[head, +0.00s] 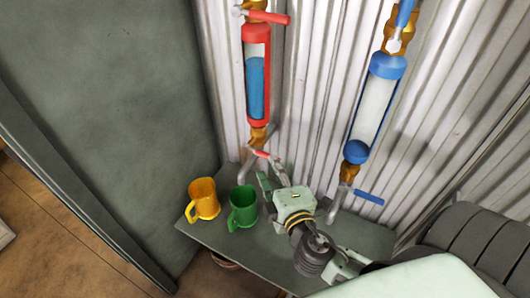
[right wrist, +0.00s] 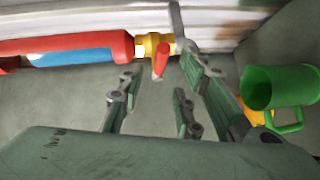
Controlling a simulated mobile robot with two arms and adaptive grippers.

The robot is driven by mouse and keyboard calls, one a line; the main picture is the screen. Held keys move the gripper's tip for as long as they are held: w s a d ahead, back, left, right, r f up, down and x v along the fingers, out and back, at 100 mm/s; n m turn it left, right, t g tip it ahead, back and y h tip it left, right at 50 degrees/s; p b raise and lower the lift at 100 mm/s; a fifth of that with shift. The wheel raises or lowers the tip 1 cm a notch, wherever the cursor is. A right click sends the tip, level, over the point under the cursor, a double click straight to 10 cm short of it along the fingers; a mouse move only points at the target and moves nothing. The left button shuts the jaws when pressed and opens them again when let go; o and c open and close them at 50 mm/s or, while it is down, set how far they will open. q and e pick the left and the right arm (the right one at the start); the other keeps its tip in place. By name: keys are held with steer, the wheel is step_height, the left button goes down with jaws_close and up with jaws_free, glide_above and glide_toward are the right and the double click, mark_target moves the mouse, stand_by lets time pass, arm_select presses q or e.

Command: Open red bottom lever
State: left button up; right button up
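The red bottom lever (head: 266,154) sits on the brass valve below the red-capped cylinder (head: 257,75), which holds blue liquid. My right gripper (head: 273,172) is just below the lever in the head view, its fingers pointing up at the valve. In the right wrist view the lever (right wrist: 160,58) shows as a short red bar pointing toward the camera from the brass valve (right wrist: 154,44). There the right gripper (right wrist: 160,80) is open, with the lever in line with the gap between its fingers. I cannot tell whether they touch it. My left gripper is not in view.
A yellow mug (head: 204,199) and a green mug (head: 243,207) stand on the grey table (head: 224,240), left of my right gripper. A blue-capped cylinder (head: 375,105) with a blue bottom lever (head: 368,197) is to the right. A corrugated wall (head: 310,80) stands behind.

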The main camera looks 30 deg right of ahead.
mark_target(267, 154)
steer(key=x, duration=0.6)
steer(key=shift+w+f, duration=0.1)
steer(key=shift+w, duration=0.05)
steer(key=shift+c, duration=0.3)
steer(key=c, duration=0.7)
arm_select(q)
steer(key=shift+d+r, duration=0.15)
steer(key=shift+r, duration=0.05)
arm_select(e)
jaws_close()
